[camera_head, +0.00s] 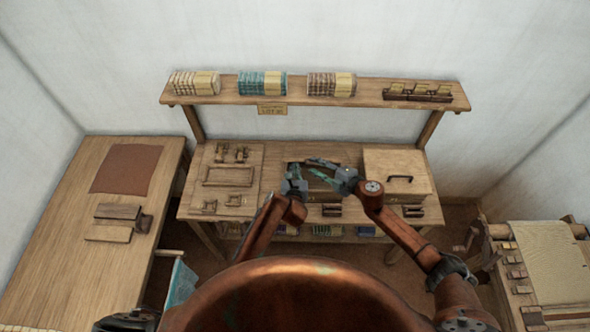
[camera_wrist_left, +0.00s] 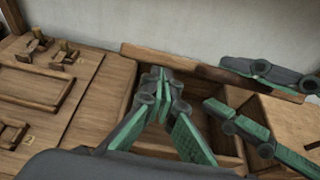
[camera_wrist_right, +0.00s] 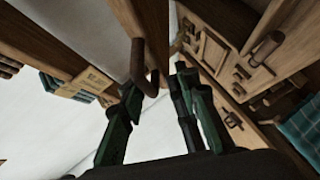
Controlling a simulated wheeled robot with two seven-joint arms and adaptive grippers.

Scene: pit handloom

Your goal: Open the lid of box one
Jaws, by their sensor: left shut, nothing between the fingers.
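A wooden box with a pale lid (camera_head: 392,163) and a dark handle (camera_head: 400,178) stands at the right of the table. Left of it is an open wooden compartment (camera_wrist_left: 215,130), partly hidden by my grippers. I cannot read which box is number one. My left gripper (camera_head: 295,181) is shut and empty over this compartment; it also shows in the left wrist view (camera_wrist_left: 160,75). My right gripper (camera_head: 312,166) is open above the compartment's back part. In the right wrist view a brown handle (camera_wrist_right: 138,62) on a wooden board shows near its parted fingers.
A board with wooden fittings (camera_head: 228,177) lies at the table's left. A shelf (camera_head: 225,98) with several bundles runs above the back. A side table (camera_head: 60,240) with wooden blocks stands left, a loom (camera_head: 545,260) right. My two grippers are close together.

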